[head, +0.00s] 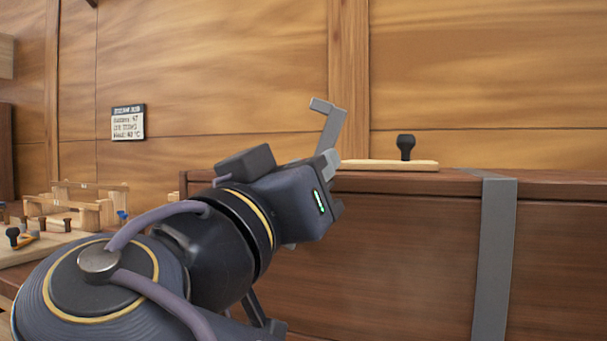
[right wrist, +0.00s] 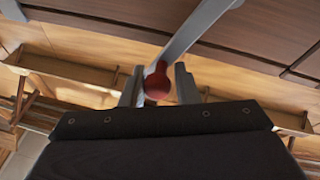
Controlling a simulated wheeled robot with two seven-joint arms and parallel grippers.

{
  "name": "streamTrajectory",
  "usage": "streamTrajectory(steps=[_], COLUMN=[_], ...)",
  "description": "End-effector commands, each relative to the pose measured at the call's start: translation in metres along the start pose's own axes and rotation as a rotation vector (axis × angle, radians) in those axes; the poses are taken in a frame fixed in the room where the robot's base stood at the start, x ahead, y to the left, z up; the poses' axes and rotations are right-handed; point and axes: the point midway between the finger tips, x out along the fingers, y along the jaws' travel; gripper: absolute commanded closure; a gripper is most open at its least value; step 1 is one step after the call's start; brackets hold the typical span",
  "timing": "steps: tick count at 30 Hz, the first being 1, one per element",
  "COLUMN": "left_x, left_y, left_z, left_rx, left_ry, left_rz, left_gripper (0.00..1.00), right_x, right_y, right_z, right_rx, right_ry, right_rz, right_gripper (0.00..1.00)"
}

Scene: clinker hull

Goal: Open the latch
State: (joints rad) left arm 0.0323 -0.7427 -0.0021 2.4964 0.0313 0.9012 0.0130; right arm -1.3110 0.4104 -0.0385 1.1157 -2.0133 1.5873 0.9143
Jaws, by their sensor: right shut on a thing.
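In the right wrist view, my right gripper (right wrist: 158,84) is shut on a red knob (right wrist: 157,80), with one grey finger on each side. A grey metal bar (right wrist: 190,38) runs from the knob towards the upper right. In the head view, what I take to be my right gripper (head: 330,182) reaches the near left end of a dark wooden chest. A bent grey metal lever (head: 331,130) rises just behind its fingertips. The knob and the lever's lower end are hidden there by the gripper. My left gripper is not in view.
The chest (head: 400,260) has a vertical grey metal band (head: 493,260). A pale wooden strip (head: 385,165) and a black knob (head: 405,147) are at its top. A bench (head: 50,250) with small wooden parts stands at left. A sign (head: 128,122) hangs on the plank wall.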

Motion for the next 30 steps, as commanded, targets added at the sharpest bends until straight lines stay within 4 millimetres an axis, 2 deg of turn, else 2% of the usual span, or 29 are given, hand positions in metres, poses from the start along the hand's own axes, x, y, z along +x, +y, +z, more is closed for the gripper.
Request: streamTrajectory(steps=[8, 9, 13, 23, 30], left_x=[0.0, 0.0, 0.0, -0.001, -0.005], left_y=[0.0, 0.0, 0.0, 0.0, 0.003], left_z=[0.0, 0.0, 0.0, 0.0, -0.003], left_rx=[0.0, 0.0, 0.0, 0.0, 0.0], left_ry=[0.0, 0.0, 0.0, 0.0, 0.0], left_rz=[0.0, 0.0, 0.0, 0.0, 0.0], left_gripper=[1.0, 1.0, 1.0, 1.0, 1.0], right_x=[-0.001, -0.001, -0.001, -0.005, -0.042], right_y=[-0.001, -0.001, -0.001, -0.001, -0.001], right_z=[0.002, 0.002, 0.002, 0.0, -0.001], right_rx=[-0.008, -0.008, -0.006, -0.003, -0.005], right_ry=[-0.005, -0.005, -0.004, -0.001, 0.001], right_rz=[0.001, 0.0, 0.0, -0.003, -0.005], right_gripper=[1.0, 0.71, 0.55, 0.55, 0.55])
